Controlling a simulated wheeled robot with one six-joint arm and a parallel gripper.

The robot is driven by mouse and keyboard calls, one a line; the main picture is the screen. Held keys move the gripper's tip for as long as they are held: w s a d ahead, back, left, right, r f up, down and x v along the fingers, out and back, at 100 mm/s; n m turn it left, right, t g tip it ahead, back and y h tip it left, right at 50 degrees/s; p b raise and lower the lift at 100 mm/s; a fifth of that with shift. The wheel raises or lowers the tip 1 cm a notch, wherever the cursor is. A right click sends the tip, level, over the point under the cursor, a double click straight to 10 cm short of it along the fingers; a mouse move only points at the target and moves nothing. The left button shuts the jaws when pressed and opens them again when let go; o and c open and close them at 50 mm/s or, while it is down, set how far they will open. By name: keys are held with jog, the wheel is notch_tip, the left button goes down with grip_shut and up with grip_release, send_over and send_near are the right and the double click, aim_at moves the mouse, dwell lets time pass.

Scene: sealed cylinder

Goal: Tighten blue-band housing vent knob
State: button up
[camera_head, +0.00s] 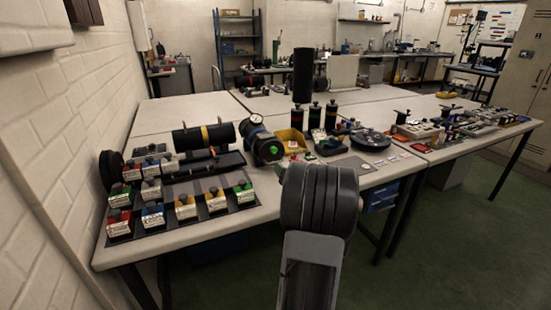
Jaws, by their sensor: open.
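A dark cylindrical housing (263,137) with what looks like a blue band sits on the near table, left of the picture's middle. It has a round white gauge (256,119) on top and a green round knob (274,149) on its near end. I cannot tell whether that knob is the vent knob, or how tight it is. My dark arm rises from the bottom middle, right of and nearer than the housing. My gripper's fingers cannot be made out and seem hidden by the arm.
A yellow-band black cylinder (204,137) lies left of the housing. Several colour-labelled blocks (186,207) stand at the front left. A yellow bin (291,140) and dark bottles (314,116) stand right. A tall black cylinder (303,75) rises behind them. A flat black disc (370,140) lies farther right.

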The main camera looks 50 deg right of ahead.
aim_at(275, 151)
jog(key=shift+h, duration=0.5)
jog(key=x, duration=0.4)
jog(key=d+p+x, duration=0.1)
jog(key=x, duration=0.4)
jog(key=p+x, duration=0.1)
jog(key=x, duration=0.3)
jog(key=shift+d+f, duration=0.25)
jog(key=shift+d, duration=0.2)
jog(key=shift+c, duration=0.4)
